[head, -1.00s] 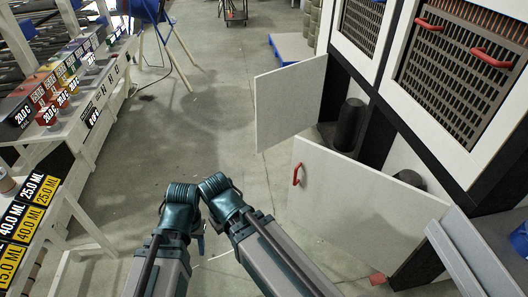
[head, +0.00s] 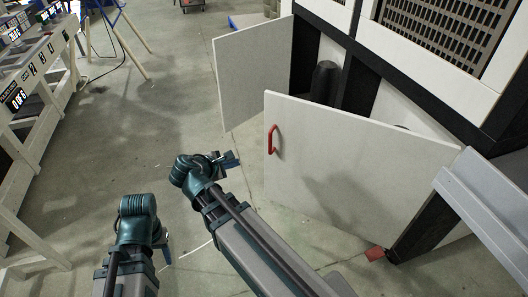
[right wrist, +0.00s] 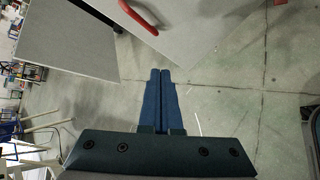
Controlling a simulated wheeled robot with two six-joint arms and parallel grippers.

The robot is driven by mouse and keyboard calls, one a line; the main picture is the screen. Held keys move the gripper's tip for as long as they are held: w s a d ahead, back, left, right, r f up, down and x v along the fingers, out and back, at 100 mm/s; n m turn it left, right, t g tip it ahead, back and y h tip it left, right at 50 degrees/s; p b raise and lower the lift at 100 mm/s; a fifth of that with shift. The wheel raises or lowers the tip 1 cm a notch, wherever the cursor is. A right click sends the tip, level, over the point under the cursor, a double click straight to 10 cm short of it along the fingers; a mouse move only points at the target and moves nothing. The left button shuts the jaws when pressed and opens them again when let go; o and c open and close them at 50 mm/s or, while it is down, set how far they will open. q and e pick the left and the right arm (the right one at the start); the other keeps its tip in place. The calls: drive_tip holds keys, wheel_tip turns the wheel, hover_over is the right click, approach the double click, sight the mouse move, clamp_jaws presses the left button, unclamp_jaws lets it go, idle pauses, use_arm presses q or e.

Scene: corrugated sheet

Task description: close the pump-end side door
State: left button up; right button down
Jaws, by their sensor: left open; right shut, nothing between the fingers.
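Two white side doors stand open on the cabinet in the head view. The nearer door (head: 345,170) has a red handle (head: 272,141) near its free edge; the farther door (head: 250,72) shows no handle. I cannot tell from any label which is the pump-end one. My right gripper (head: 232,160) is shut and empty, left of the nearer door and a little below its handle, apart from both. In the right wrist view its fingers (right wrist: 160,75) are together, with the red handle (right wrist: 139,16) ahead. My left gripper (head: 164,247) is open, lower left, away from the doors.
A dark cylinder (head: 325,84) stands in the opening behind the farther door. A grey sloping panel (head: 485,205) is at the right. A small red block (head: 375,254) lies by the nearer door's foot. White workbenches (head: 40,95) line the left; the floor between is clear.

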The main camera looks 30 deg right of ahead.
use_arm(q)
wheel_tip(320, 180, down, 19)
drive_tip(key=b, duration=1.6)
drive_tip(key=shift+r, duration=0.15)
use_arm(e)
drive_tip(key=w+d+f+n+t+h, duration=0.4)
drive_tip(key=w+d+n, duration=0.3)
drive_tip(key=n, duration=0.3)
drive_tip(key=shift+d+f+n+t+h, duration=0.3)
drive_tip(key=shift+d+f+n+h, duration=0.15)
drive_tip(key=shift+f+h, duration=0.4)
approach(268, 128)
drive_tip(key=x, duration=0.6)
drive_tip(key=shift+w+d, duration=0.2)
drive_tip(key=shift+d, duration=0.15)
drive_tip(key=shift+w, duration=0.1)
